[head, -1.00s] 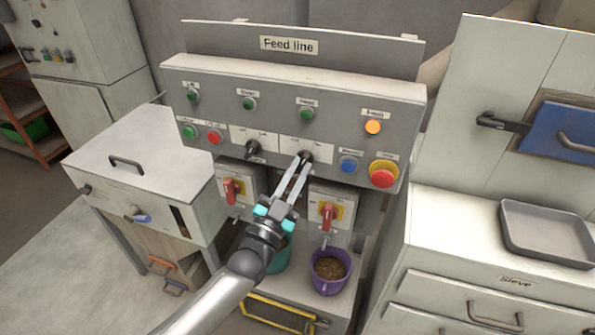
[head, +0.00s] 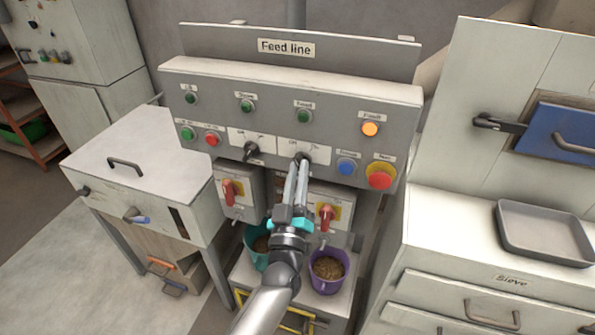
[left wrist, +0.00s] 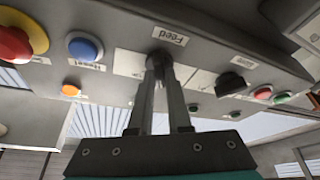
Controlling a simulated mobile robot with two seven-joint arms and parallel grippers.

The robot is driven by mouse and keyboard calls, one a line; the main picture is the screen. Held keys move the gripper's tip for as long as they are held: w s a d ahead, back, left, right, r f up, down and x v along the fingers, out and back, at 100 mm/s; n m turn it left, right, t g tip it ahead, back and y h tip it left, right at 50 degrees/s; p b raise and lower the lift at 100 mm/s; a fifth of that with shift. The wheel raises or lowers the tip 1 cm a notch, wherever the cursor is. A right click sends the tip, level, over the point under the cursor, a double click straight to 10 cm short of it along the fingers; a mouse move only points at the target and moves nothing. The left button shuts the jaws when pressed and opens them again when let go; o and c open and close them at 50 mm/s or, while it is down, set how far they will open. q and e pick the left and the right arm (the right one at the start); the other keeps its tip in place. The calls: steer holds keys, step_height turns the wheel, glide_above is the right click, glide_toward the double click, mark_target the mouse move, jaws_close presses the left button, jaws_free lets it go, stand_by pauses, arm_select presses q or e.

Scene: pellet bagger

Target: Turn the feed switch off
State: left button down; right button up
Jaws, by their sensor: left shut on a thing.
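The feed switch (head: 304,156) is a black rotary knob on a white plate in the middle of the grey Feed line panel. In the left wrist view the knob (left wrist: 158,55) sits just under a tag reading Feed. My left gripper (head: 301,167) reaches up to it from below, its two long grey fingers close together. In the left wrist view the fingertips (left wrist: 159,68) are shut on the knob, one on each side. The fingers hide much of the knob, so I cannot tell which way it points. My right gripper is not in view.
A second black knob (head: 251,151) is left of the switch. A blue button (head: 347,166) and a red mushroom button (head: 380,176) are on its right. Red-handled switches (head: 326,217) and a purple bucket of pellets (head: 328,270) are below.

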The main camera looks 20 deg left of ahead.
arm_select(q)
steer(key=shift+n+y, duration=0.4)
steer(key=shift+n, duration=0.4)
steer(key=c, duration=0.9)
jaws_free()
steer(key=shift+o, duration=0.2)
steer(key=shift+s, duration=0.1)
steer(key=b+v, duration=0.2)
steer(key=v, duration=1.3)
steer(key=shift+s+d+r, duration=0.1)
